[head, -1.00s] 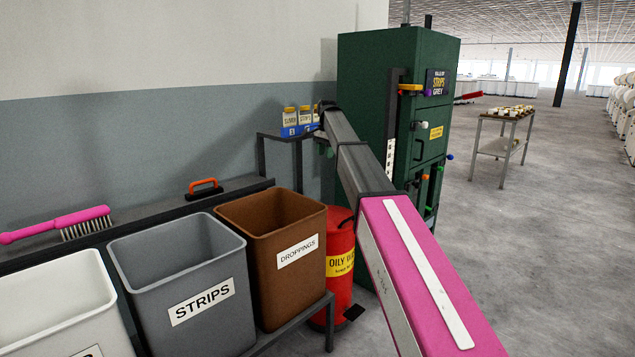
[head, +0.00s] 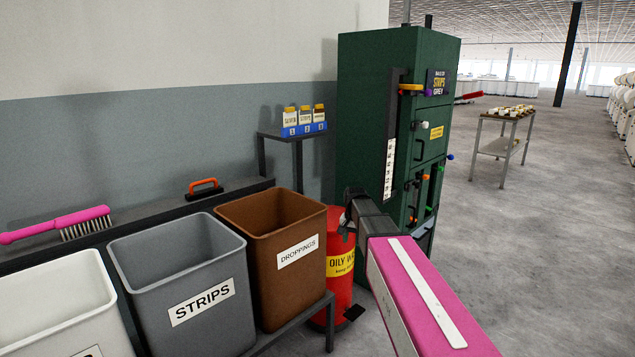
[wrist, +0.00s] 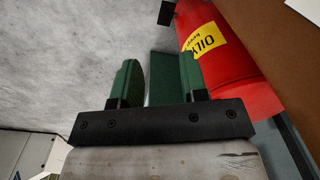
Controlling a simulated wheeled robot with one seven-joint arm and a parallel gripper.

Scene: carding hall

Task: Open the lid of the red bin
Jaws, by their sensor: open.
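The red bin (head: 340,285) stands on the floor between the brown bin and the green machine. It has a yellow label reading "OILY" and a black pedal (head: 354,312) at its foot. Part of its top (head: 337,218) shows; my arm covers the rest, so I cannot tell how the lid sits. In the wrist view the red bin (wrist: 238,75) is right of my gripper (wrist: 160,75). The two green fingers are apart, with no object visibly held. The fingertips do not show clearly in the head view.
A brown bin (head: 265,262) and a grey STRIPS bin (head: 180,290) stand left of the red bin. A green machine (head: 370,130) is close behind my arm. Open floor (head: 530,250) lies to the right.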

